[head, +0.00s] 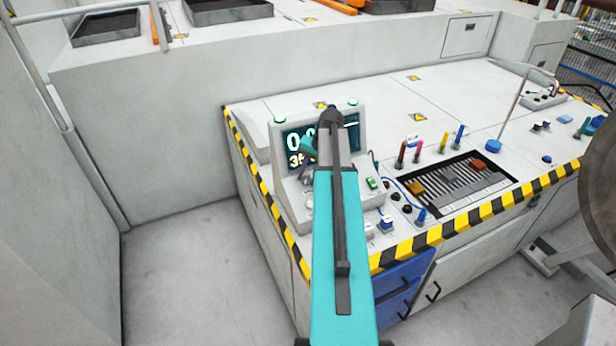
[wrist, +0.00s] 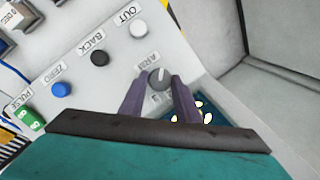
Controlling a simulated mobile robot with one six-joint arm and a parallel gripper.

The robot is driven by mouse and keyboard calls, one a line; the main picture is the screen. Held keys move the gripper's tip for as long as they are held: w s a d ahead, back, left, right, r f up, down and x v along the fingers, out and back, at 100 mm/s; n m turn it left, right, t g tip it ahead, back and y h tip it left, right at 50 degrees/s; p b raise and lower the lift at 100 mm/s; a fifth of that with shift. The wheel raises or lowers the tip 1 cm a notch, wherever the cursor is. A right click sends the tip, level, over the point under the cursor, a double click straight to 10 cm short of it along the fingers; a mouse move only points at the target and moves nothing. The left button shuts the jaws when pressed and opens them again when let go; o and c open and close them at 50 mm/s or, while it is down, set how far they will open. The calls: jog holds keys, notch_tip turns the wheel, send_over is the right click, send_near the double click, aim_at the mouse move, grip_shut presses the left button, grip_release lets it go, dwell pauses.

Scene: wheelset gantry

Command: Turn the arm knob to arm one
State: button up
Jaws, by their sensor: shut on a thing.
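The arm knob (wrist: 158,80) is a round grey knob with a pale pointer mark, beside the label ARM on the light grey panel in the wrist view. My gripper (wrist: 157,86) has its two dark purple fingers on either side of the knob and is shut on it. The pointer mark lies on the knob's side toward the ARM label. The position marks below the knob are partly covered by the fingers and too small to read. In the head view my teal arm hides much of the console (head: 360,130) and the knob is hard to make out.
The panel also has a white OUT button (wrist: 138,29), a black BACK button (wrist: 99,58), a blue ZERO button (wrist: 61,89) and a green PULSE switch (wrist: 29,118). The console's lit screen (head: 292,140) stands behind. Several tools (head: 445,142) stand to the right.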

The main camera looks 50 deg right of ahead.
jog(key=shift+n, duration=0.4)
jog(key=n+g+b, duration=0.1)
jog(key=n+b, duration=0.1)
jog(key=n, duration=0.1)
jog(key=shift+w+a+h, duration=0.1)
jog(key=shift+w+h, duration=0.05)
jog(key=shift+h, duration=0.25)
jog(key=shift+w+a+r+n+g+h+b, duration=0.1)
jog(key=shift+n+g+h+b, duration=0.2)
jog(key=shift+n, duration=0.8)
jog(key=shift+n+g+h+b, duration=0.1)
jog(key=shift+n+h+b, duration=0.3)
jog(key=shift+n, duration=0.7)
jog(key=o, duration=1)
jog(key=shift+o, duration=0.2)
jog(key=shift+r, duration=0.1)
notch_tip(320, 180, up, 14)
jog(key=s+b, duration=0.1)
jog(key=b, duration=0.2)
jog(key=shift+s+a+f, duration=0.25)
jog(key=shift+s+a, duration=0.05)
jog(key=shift+a, duration=0.05)
